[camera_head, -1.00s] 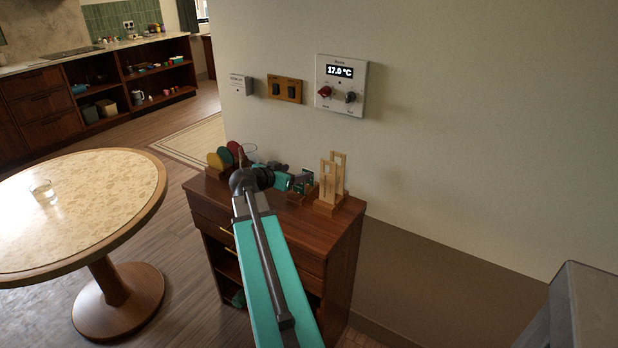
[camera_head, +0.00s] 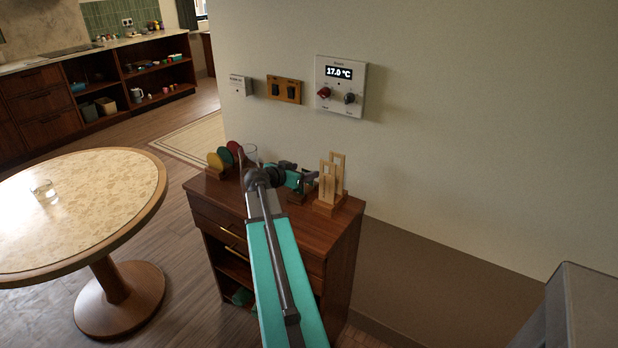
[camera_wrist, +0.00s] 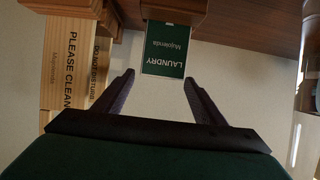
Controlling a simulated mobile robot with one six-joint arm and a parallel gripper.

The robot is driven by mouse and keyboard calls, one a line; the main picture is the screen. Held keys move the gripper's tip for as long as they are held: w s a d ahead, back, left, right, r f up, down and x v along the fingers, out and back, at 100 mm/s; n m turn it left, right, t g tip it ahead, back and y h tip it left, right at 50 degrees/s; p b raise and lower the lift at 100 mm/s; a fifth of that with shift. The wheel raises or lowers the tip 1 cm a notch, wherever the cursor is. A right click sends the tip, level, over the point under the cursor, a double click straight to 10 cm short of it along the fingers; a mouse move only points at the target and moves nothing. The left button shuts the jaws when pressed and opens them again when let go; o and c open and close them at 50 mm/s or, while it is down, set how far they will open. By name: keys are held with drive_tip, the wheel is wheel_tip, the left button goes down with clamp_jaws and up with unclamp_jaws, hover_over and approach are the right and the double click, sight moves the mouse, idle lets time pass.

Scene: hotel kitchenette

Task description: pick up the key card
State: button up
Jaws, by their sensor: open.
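A green card (camera_wrist: 165,50) lettered LAUNDRY stands in a small wooden holder (camera_wrist: 174,10) in the wrist view. I see no card marked as a key card, and cannot tell whether this is it. My gripper (camera_wrist: 159,77) is open and empty. Its fingertips point at the card's near edge, one toward each side, and look apart from it. In the head view my gripper (camera_head: 309,180) is above the wooden cabinet, beside the door-hanger stand. The card is hard to make out there behind my arm.
Wooden door hangers lettered PLEASE CLEAN (camera_wrist: 70,62) stand close to the left finger in the wrist view; their stand (camera_head: 331,185) is on the cabinet (camera_head: 318,228). The wall is close behind.

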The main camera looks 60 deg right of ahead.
sight(307, 170)
drive_tip(key=shift+p+x, duration=0.6)
drive_tip(key=shift+x, duration=1.35)
drive_tip(key=shift+c, duration=0.4)
drive_tip(key=c, duration=1)
